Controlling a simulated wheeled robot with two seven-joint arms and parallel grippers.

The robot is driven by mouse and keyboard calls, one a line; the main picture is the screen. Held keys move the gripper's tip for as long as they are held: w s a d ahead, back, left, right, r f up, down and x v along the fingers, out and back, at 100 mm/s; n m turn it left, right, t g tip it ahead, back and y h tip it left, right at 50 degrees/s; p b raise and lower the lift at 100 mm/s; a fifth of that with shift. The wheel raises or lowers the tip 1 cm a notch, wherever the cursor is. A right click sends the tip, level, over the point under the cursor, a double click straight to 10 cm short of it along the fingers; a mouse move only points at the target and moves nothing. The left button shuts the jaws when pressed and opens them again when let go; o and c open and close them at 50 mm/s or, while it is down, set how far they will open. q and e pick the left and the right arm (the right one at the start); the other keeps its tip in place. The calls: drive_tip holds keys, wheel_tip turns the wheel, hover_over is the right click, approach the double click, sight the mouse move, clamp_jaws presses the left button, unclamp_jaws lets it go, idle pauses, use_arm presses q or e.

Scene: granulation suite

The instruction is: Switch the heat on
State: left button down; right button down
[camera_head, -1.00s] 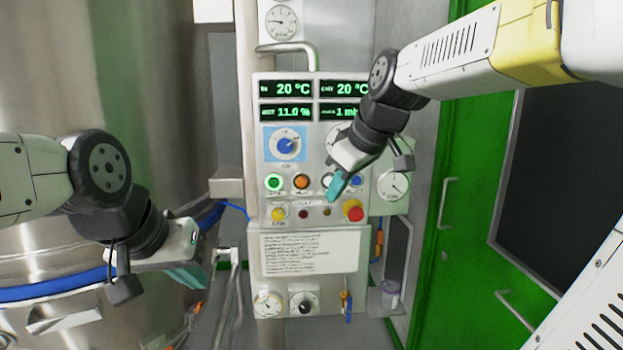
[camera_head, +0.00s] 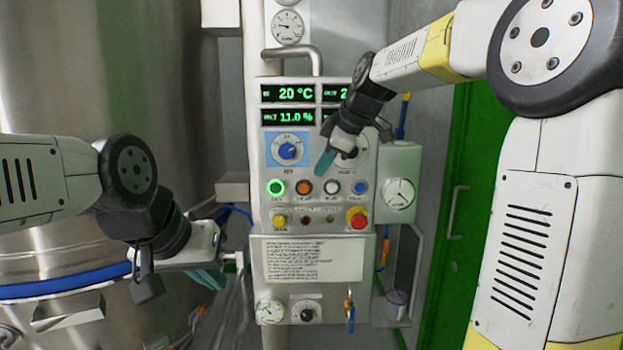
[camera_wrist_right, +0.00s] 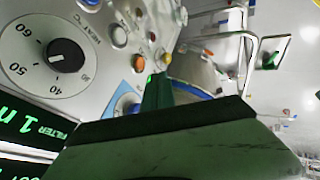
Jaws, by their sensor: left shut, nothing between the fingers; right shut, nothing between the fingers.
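The control panel (camera_head: 268,215) stands upright in the middle of the head view. Its button row has a lit green button (camera_head: 276,187), an orange button (camera_head: 304,188) whose label looks like HEAT, a white button (camera_head: 332,186) and a blue button (camera_head: 360,187). The orange button also shows in the right wrist view (camera_wrist_right: 119,38). My right gripper (camera_head: 323,170) is shut and empty, its teal fingertips in front of the panel just above the orange and white buttons. I cannot tell contact. My left gripper (camera_head: 212,279) is shut and empty, left of the panel, by the steel vessel.
A blue dial (camera_head: 288,150) and a dial marked in °C (camera_wrist_right: 66,56) sit above the buttons. A red knob (camera_head: 357,218) and a yellow button (camera_head: 280,220) are below. The steel vessel (camera_head: 100,70) fills the left; a green door (camera_head: 470,150) is at right.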

sight(305, 187)
drive_tip(key=x, duration=0.3)
drive_tip(key=w+x, duration=0.1)
drive_tip(key=x, duration=0.3)
drive_tip(key=w+r+x, duration=0.1)
drive_tip(key=x, duration=0.3)
drive_tip(key=shift+d, duration=0.25)
drive_tip(key=shift+w+r, duration=0.1)
drive_tip(key=shift+w, duration=0.55)
drive_tip(key=shift+w, duration=0.1)
drive_tip(key=shift+w+d, duration=0.1)
drive_tip(key=shift+w, duration=0.6)
drive_tip(key=shift+r, duration=0.1)
